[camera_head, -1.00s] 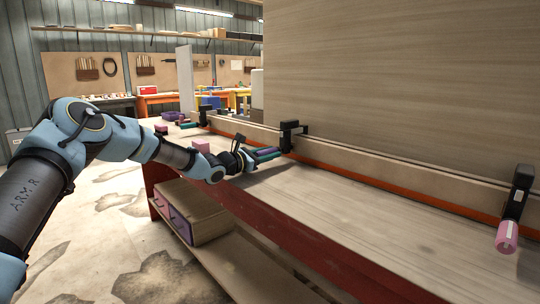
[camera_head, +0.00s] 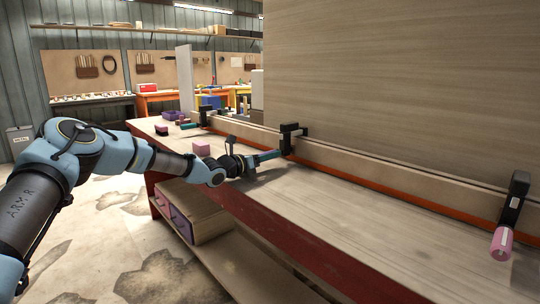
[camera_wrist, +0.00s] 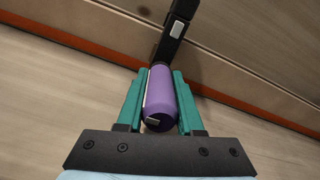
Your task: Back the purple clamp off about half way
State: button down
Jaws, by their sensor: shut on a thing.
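The purple clamp's handle (camera_wrist: 161,98) lies lengthwise between the two teal fingers of my gripper (camera_wrist: 160,90) in the wrist view. The fingers are shut on it, one along each side. The handle has a pale stripe along its left side and a small light mark near its near end. The clamp's black body (camera_wrist: 174,28) rises beyond the handle against the wooden stringer. In the head view my gripper (camera_head: 266,156) reaches right to the middle clamp's black body (camera_head: 289,137). The handle there is mostly hidden by the fingers.
A clamp with a pink handle (camera_head: 502,243) hangs at the right, and another clamp (camera_head: 203,117) is farther left. The bench top (camera_head: 360,222) is clear at the right. A tall wooden panel (camera_head: 400,85) stands behind.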

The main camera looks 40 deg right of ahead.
dwell(0.4)
jog(key=c, duration=0.5)
grip_release()
jog(key=shift+c, duration=0.2)
jog(key=shift+a, duration=0.1)
jog(key=a, duration=0.3)
jog(key=a+b, duration=0.1)
jog(key=a, duration=0.6)
jog(key=shift+w+a, duration=0.25)
jog(key=shift+a, duration=0.05)
jog(key=shift+w+a, duration=0.15)
jog(key=shift+a, duration=0.45)
jog(key=shift+a+p, duration=0.6)
jog(key=shift+a, duration=1.6)
